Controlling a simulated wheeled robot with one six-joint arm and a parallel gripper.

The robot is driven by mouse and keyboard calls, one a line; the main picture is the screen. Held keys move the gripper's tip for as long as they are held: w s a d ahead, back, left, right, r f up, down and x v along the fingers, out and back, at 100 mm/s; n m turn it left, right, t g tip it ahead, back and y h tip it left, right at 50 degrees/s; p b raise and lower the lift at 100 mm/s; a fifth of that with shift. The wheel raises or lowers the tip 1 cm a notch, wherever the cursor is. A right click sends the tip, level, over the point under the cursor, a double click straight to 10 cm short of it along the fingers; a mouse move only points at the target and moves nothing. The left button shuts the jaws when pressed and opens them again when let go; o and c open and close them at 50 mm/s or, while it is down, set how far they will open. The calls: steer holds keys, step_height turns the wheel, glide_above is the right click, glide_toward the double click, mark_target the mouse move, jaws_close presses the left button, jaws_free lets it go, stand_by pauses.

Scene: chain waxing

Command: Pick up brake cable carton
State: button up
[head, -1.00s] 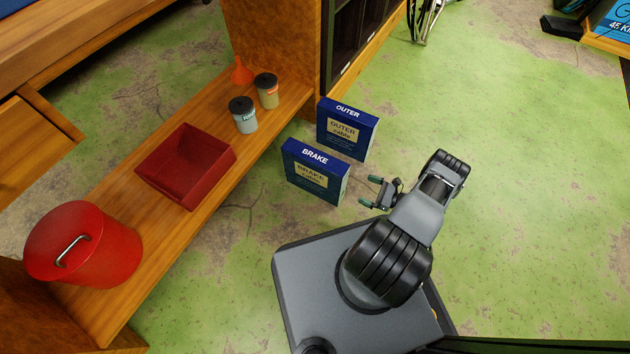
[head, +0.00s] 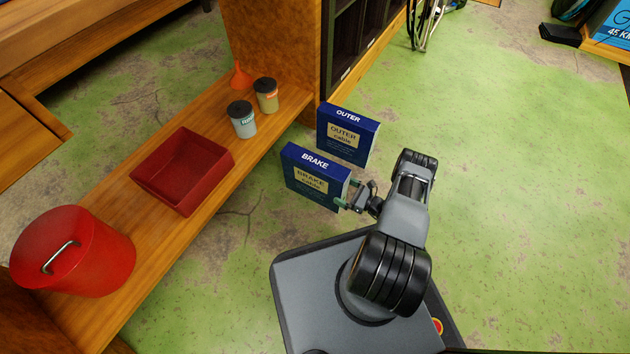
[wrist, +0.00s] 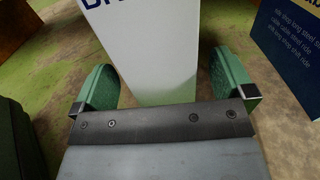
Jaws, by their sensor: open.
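The brake cable carton (head: 314,178) is a dark blue box with a cream label, standing upright on the floor in the head view. My gripper (head: 352,196) is at its right narrow end. In the wrist view the carton's white end face (wrist: 152,55) lies between the two green fingertips of my gripper (wrist: 160,88), with a gap visible on each side. The gripper is open, and the fingers reach around that end without visibly pressing on it. The carton's lower end is hidden behind the gripper's palm in the wrist view.
The outer cable carton (head: 346,136) stands just behind the brake carton and shows at the right in the wrist view (wrist: 288,48). A wooden shelf (head: 150,232) to the left holds a red tray (head: 185,172), a red pot (head: 72,252) and two jars. Green floor to the right is free.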

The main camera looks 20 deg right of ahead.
steer(key=x, duration=0.3)
steer(key=shift+w+a+b, duration=0.25)
steer(key=shift+b, duration=0.15)
steer(key=c, duration=1.5)
